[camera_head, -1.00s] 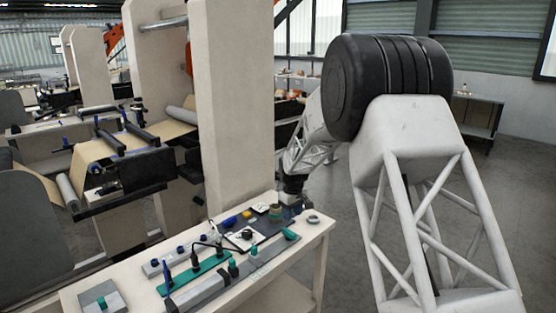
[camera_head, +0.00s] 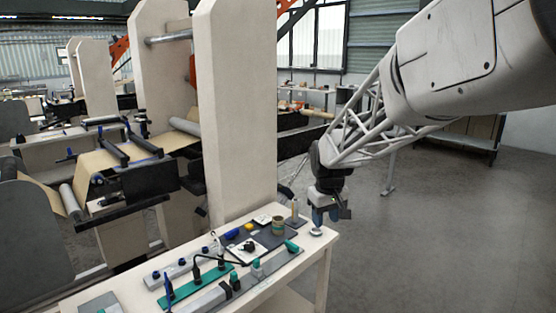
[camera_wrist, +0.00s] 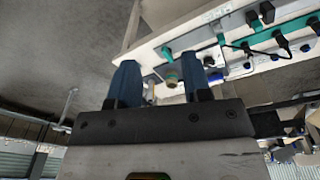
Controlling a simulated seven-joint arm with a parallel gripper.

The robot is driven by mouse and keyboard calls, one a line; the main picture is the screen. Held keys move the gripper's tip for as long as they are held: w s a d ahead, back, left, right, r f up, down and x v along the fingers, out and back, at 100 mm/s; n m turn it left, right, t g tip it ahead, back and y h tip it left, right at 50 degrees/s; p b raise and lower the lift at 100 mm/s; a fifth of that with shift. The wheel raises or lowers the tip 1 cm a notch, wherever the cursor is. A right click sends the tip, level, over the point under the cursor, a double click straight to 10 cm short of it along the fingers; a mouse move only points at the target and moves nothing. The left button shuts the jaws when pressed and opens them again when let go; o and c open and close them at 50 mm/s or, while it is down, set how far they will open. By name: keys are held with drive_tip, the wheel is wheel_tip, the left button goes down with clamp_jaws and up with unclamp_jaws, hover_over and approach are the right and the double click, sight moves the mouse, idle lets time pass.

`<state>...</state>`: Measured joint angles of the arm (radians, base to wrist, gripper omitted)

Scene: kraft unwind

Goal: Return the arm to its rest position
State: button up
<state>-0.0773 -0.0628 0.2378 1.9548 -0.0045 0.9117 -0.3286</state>
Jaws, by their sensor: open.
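My arm (camera_head: 440,60) reaches in from the upper right of the head view. An olive tape roll (camera_wrist: 171,80) appears in the gap between the fingers, farther off on the bench. The gap between fingertips and bench is hard to judge.
The bench carries a dark mat with the tape roll (camera_head: 278,226), a green strip (camera_head: 196,285) with upright tools, and a yellow item (camera_head: 249,227). A tall cream machine panel (camera_head: 237,110) stands close behind. Floor at the right is clear.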

drive_tip(key=s+d+r+m, duration=0.1)
drive_tip(key=s+d+m, duration=0.1)
drive_tip(key=s, duration=1.6)
drive_tip(key=s+d+r+m+t, duration=0.1)
drive_tip(key=s+d+m, duration=0.1)
drive_tip(key=s, duration=1.6)
drive_tip(key=shift+d+m, duration=0.4)
drive_tip(key=shift+d, duration=0.3)
